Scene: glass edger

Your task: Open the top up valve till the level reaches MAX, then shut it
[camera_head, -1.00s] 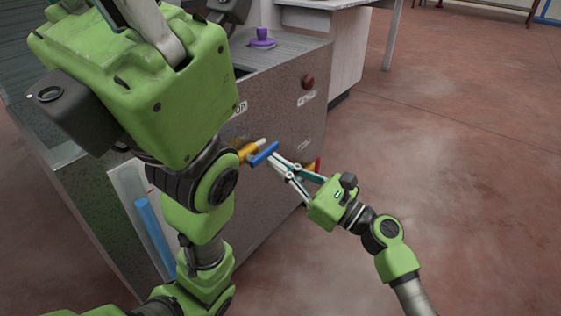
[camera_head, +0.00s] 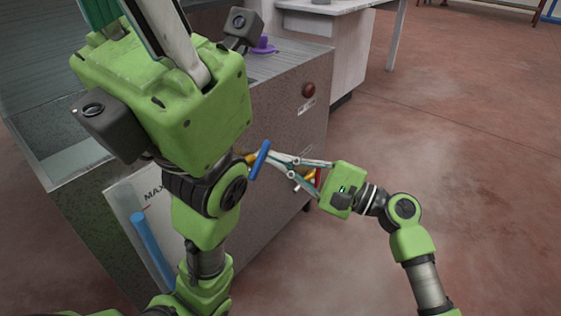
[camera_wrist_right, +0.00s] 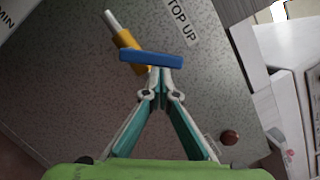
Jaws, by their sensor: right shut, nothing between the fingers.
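The top up valve has a blue handle (camera_head: 260,160) on a yellow body, on the front of the grey machine. In the right wrist view the handle (camera_wrist_right: 151,58) lies across the yellow body (camera_wrist_right: 127,40), near the "TOP UP" label (camera_wrist_right: 181,22). My right gripper (camera_head: 272,157) is shut and empty, its tips at the handle's near side; I cannot tell if they touch. The level gauge is a blue column (camera_head: 152,248) on a white plate with a "MAX" mark (camera_head: 153,194). The column's top looks below MAX. My left gripper (camera_head: 150,25) is cut off by the top edge.
A red button (camera_head: 308,90) and a purple knob (camera_head: 264,45) are on the machine. A red handle (camera_head: 318,177) shows beside my right gripper. A white table (camera_head: 345,20) stands behind. The floor to the right is clear. My left arm hides part of the machine front.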

